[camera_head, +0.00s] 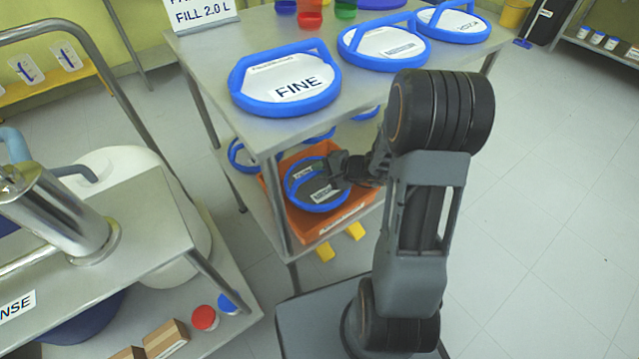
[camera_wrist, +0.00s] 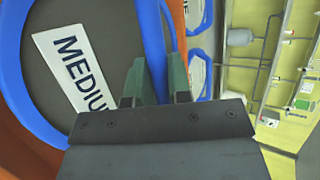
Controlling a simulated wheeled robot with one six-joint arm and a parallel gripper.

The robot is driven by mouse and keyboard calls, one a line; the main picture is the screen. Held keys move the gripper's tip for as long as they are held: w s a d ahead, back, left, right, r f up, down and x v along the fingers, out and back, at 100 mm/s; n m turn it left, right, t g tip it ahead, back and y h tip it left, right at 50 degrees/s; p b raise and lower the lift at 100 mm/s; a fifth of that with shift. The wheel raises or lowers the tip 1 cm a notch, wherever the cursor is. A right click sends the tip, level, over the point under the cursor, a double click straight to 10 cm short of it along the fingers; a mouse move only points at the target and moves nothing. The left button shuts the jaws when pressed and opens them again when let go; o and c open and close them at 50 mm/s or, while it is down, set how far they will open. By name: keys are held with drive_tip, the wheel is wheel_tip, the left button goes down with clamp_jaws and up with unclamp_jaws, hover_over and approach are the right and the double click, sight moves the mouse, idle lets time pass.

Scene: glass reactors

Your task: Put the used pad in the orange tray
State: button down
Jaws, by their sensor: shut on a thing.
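The used pad (camera_head: 325,200) is a dark grey disc with a blue rim, a blue handle and a white label. It is in the orange tray (camera_head: 340,226) on the lower shelf of the steel table. My gripper (camera_head: 340,165) reaches in from the right and is shut on the pad's blue handle. In the wrist view the handle passes between the fingers (camera_wrist: 155,85), and the pad (camera_wrist: 100,50) shows a label reading "MEDIUM". The orange tray wall (camera_wrist: 178,20) shows just behind. I cannot tell whether the pad touches the tray floor.
White pads with blue rims, one marked "FINE" (camera_head: 287,80), lie on the table top (camera_head: 215,62) above the shelf. More blue rims (camera_head: 240,155) show behind the tray. A steel bench (camera_head: 140,205) with a metal pipe stands at the left. The floor (camera_head: 540,200) at the right is clear.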

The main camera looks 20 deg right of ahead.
drive_tip(key=shift+f+b, duration=0.8)
drive_tip(key=shift+f, duration=1.5)
drive_tip(key=c, duration=1.1)
unclamp_jaws()
drive_tip(key=shift+f, duration=0.1)
drive_tip(key=shift+o, duration=0.2)
